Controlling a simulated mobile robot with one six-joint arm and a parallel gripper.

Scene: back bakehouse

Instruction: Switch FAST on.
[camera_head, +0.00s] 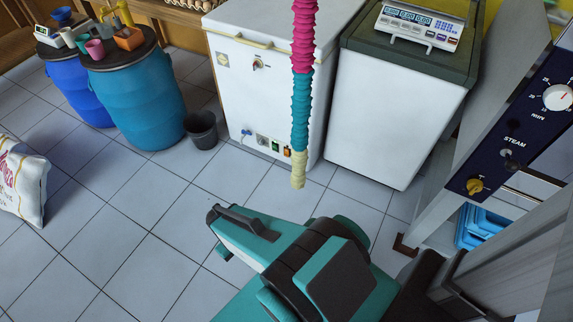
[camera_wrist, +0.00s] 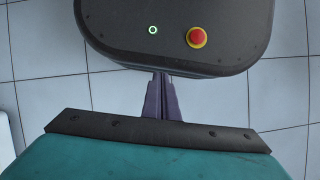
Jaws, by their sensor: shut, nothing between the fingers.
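A white chest freezer (camera_head: 242,85) stands at the back centre in the head view. Low on its front is a small control strip with a round knob (camera_head: 261,140), a green switch (camera_head: 275,145) and an orange switch (camera_head: 286,153). The labels are too small to read, so I cannot tell which one is FAST or how it is set. My gripper (camera_wrist: 162,80) shows in the wrist view as two purple fingers, shut together and empty. They are apart from the freezer, which is outside the wrist view. The head view does not show the fingertips.
A pink, teal and yellow hanging hose (camera_head: 300,90) passes before the freezer's right side. A dark bin (camera_head: 201,130) and blue drum (camera_head: 135,95) stand left. A second white cabinet (camera_head: 390,110) and a STEAM panel (camera_head: 510,150) stand right. Tiled floor (camera_head: 150,210) is clear.

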